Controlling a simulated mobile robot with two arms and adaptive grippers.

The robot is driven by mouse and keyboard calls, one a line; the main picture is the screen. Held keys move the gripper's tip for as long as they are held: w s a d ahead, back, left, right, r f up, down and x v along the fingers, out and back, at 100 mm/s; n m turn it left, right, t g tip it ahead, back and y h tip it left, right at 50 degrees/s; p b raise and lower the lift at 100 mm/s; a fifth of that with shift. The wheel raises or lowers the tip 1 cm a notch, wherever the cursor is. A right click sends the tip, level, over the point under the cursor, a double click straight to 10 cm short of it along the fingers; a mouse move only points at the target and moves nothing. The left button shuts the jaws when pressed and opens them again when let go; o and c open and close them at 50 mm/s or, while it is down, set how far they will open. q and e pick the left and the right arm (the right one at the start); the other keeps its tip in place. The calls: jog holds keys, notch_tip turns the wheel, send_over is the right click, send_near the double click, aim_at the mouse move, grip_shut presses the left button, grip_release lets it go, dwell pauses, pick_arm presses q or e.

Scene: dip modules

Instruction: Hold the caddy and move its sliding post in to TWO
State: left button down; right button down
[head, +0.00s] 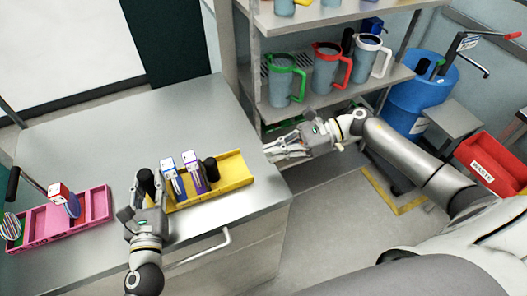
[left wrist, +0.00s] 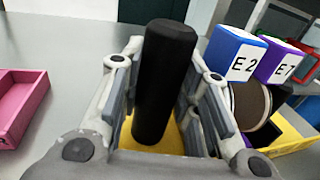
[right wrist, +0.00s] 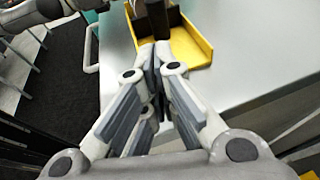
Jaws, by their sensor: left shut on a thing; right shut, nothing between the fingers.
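The yellow caddy (head: 236,170) lies on the steel counter. A blue box (head: 170,181) marked E2 in the left wrist view (left wrist: 235,55) and a purple box (head: 195,175) marked E7 (left wrist: 280,65) stand in it. A black post (head: 210,168) stands just right of the purple box, with empty floor beyond it. My left gripper (head: 147,197) is shut on another black post (left wrist: 165,85), upright at the caddy's left end. My right gripper (head: 270,151) is shut and empty, apart from the caddy's right end. I cannot read any position marks on the caddy.
A pink caddy (head: 85,212) with a red-topped box (head: 64,200) lies to the left on the counter. A shelf with jugs (head: 287,80) stands behind my right arm. A blue drum (head: 425,92) and red bin (head: 490,165) are at far right.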

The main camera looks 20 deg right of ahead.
send_near(217, 169)
jog(key=a+f, duration=0.1)
jog(key=w+a+f, duration=0.1)
jog(key=a+f, duration=0.1)
jog(key=a, duration=0.1)
jog(key=shift+w, duration=0.3)
jog(key=shift+w+a, duration=0.2)
jog(key=shift+a, duration=0.65)
jog(key=shift+a, duration=1.35)
jog(key=shift+d, duration=0.1)
